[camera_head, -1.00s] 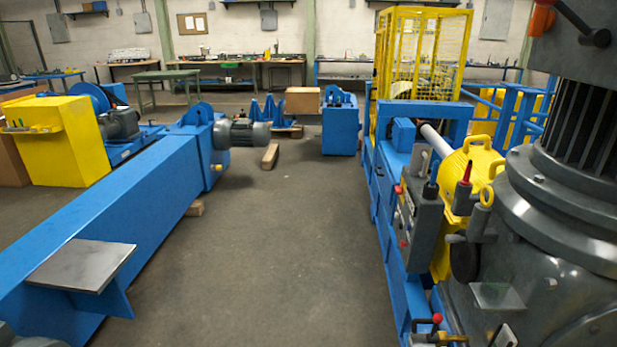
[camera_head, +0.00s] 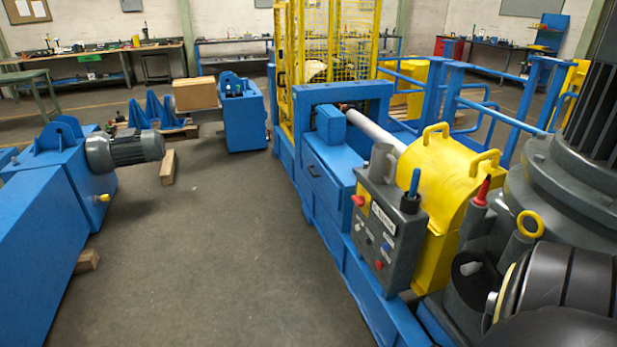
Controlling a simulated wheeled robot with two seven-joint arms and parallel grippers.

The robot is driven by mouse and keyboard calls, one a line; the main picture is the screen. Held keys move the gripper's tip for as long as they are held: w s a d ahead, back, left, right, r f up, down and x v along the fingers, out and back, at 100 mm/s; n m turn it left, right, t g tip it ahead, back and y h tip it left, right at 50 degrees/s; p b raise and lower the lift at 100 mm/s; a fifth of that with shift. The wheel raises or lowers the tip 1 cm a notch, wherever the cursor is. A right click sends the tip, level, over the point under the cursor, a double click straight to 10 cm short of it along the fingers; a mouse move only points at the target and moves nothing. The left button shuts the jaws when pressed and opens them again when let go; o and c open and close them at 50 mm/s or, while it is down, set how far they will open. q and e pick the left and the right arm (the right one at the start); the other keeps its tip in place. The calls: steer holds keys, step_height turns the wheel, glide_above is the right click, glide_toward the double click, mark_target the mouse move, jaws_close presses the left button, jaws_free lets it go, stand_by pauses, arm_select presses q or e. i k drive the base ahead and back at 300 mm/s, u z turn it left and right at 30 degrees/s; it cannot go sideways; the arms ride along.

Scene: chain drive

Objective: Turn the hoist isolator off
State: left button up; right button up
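I cannot make out which part is the hoist isolator. A grey control box (camera_head: 388,232) stands on the blue machine frame right of centre. Its face carries a label too small to read, a red knob (camera_head: 357,200) at the upper left, a lower red knob (camera_head: 379,265) and small blue and dark controls. A blue-handled tool (camera_head: 414,182) and a red-tipped one (camera_head: 482,191) stand upright near it. Neither gripper shows in the view. A dark, rounded, banded part at the bottom right corner looks like my own arm and hides what lies behind it.
A yellow guard cover (camera_head: 440,185) sits behind the box, and a large grey motor housing (camera_head: 550,170) fills the right. A yellow mesh cage (camera_head: 335,55) stands behind. A blue beam with a grey motor (camera_head: 125,149) is at left. The floor (camera_head: 220,240) between is clear.

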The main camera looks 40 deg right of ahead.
mark_target(360, 201)
steer(key=z, duration=0.05)
steer(key=i, duration=2.2)
steer(key=z, duration=0.7)
steer(key=i, duration=1.6)
steer(key=z, duration=2.05)
steer(key=i, duration=0.9)
steer(key=z, duration=0.65)
